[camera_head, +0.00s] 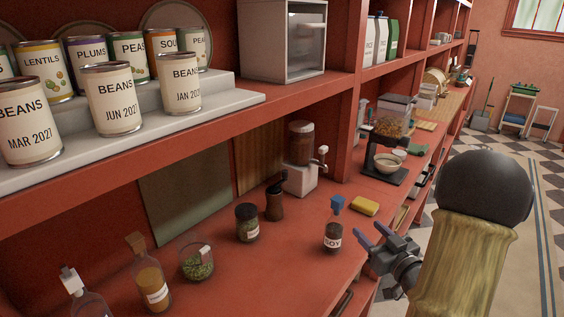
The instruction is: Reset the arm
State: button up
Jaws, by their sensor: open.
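My gripper (373,240) is at the front edge of the red counter, right of the soy bottle (333,236). Its two fingers point left and are spread apart, with nothing between them. My arm's dark round joint and tan link fill the lower right and hide part of the floor. On the shelf above, a bean can marked MAR 2027 (30,128), one marked JUN 2027 (113,100) and one marked JAN 2027 (180,85) stand upright on the front of a white stepped riser (232,97).
Several more cans, such as lentils (42,70) and plums (90,53), stand on the riser's higher step. A yellow sponge (365,206), a spice jar (247,222), a jar of green pieces (197,262) and a corked bottle (152,280) are on the counter. Open floor lies at right.

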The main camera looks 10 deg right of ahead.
jog(key=w+a+f+m+g+h+p, duration=0.1)
jog(key=a+f+g+h, duration=0.35)
jog(key=a+g, duration=0.3)
jog(key=s+a+f+g+y+p, duration=0.1)
jog(key=s+a+g+y, duration=0.1)
jog(key=s+a+g, duration=0.5)
jog(key=s+a, duration=0.6)
jog(key=shift+f+m+g, duration=0.2)
jog(key=shift+m+g, duration=0.1)
jog(key=shift+g, duration=0.05)
jog(key=shift+w+d, duration=0.1)
jog(key=shift+d, duration=0.05)
